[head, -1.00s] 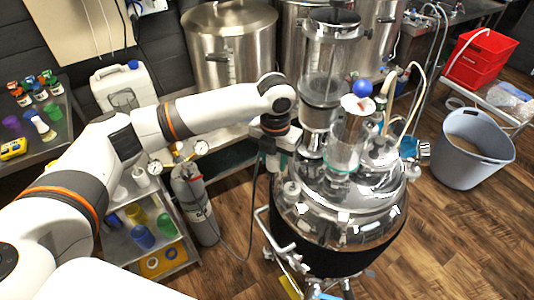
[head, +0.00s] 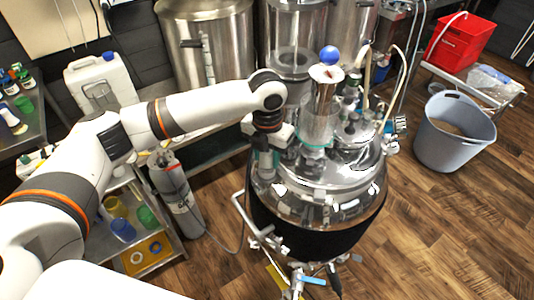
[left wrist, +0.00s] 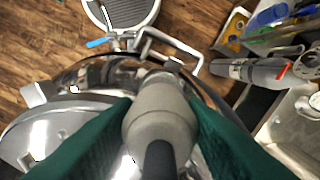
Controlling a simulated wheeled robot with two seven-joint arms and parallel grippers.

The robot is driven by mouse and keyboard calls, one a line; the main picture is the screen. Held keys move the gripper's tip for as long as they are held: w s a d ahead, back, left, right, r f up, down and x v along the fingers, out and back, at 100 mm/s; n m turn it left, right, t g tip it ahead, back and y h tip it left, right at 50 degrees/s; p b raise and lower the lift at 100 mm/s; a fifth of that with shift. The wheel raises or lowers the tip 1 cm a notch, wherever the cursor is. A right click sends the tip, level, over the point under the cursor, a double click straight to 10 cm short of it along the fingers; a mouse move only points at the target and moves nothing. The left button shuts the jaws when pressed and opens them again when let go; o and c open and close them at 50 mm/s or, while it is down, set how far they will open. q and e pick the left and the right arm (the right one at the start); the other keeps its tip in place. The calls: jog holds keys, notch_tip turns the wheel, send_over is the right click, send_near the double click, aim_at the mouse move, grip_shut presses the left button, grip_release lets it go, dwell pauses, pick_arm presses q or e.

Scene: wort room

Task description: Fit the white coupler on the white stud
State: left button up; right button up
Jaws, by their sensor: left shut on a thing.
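My left gripper (head: 266,160) points down at the left edge of the steel vessel's lid (head: 345,178). In the left wrist view its two green fingers close from both sides on a pale grey-white rounded piece (left wrist: 160,112), which looks like the white coupler. A dark round shaft covers its near side. The lid lies directly beneath it in that view. I cannot make out the white stud; the gripper and held piece may hide it. I cannot tell whether the piece touches the lid. My right gripper is out of view.
A glass column with a blue ball (head: 330,56) and hoses crowd the lid right of my gripper. A grey gas cylinder (head: 178,196) and a shelf cart stand left. A grey bucket (head: 455,138) stands right on open wood floor.

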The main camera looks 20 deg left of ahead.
pick_arm(q)
jog(key=shift+f, duration=0.35)
jog(key=shift+r, duration=0.15)
dwell(0.4)
jog(key=shift+p, duration=0.35)
jog(key=shift+p, duration=0.35)
dwell(0.3)
jog(key=shift+f, duration=0.65)
dwell(0.5)
jog(key=o, duration=0.7)
